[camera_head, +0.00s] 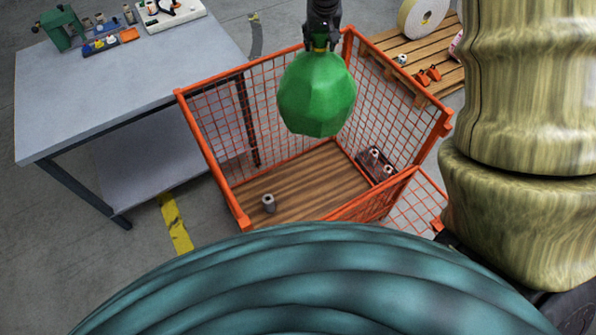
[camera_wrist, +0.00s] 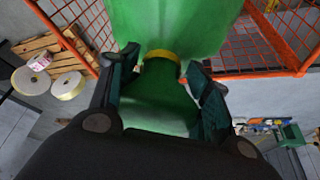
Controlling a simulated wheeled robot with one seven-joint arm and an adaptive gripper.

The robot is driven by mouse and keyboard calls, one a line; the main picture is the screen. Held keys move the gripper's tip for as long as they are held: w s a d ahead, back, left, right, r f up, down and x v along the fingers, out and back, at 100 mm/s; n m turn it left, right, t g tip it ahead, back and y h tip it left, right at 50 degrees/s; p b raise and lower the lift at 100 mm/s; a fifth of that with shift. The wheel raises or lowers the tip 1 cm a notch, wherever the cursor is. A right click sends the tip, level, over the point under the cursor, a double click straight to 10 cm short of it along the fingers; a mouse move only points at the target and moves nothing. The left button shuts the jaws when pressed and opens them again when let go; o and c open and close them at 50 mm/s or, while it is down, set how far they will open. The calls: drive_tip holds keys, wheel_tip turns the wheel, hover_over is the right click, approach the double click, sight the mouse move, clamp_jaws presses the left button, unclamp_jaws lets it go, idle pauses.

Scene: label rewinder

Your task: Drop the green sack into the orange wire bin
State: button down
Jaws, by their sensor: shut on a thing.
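The green sack (camera_head: 317,94) hangs from my gripper (camera_head: 322,30) in the head view, over the orange wire bin (camera_head: 206,150). In the wrist view my gripper (camera_wrist: 165,88) is shut on the sack's neck at a yellow band, and the sack (camera_wrist: 170,25) fills the upper middle. The bin's orange rim also shows in the wrist view (camera_wrist: 262,72). The bin has mesh walls and a brown plank floor. The sack appears above the floor, towards the bin's far side; its exact height over the rim is hard to tell.
Inside the bin are a small grey roll (camera_head: 268,203) and a clear box with small rolls (camera_head: 375,162). A grey worktable (camera_head: 110,90) with tools stands at the left. A wooden pallet (camera_head: 440,70) with a large cream roll (camera_head: 424,14) lies behind at the right.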

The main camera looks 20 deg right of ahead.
idle(0.3)
drive_tip(key=c, duration=0.5)
unclamp_jaws()
drive_tip(key=shift+s+f, duration=0.1)
drive_tip(key=v, duration=1.2)
drive_tip(key=shift+a, duration=0.1)
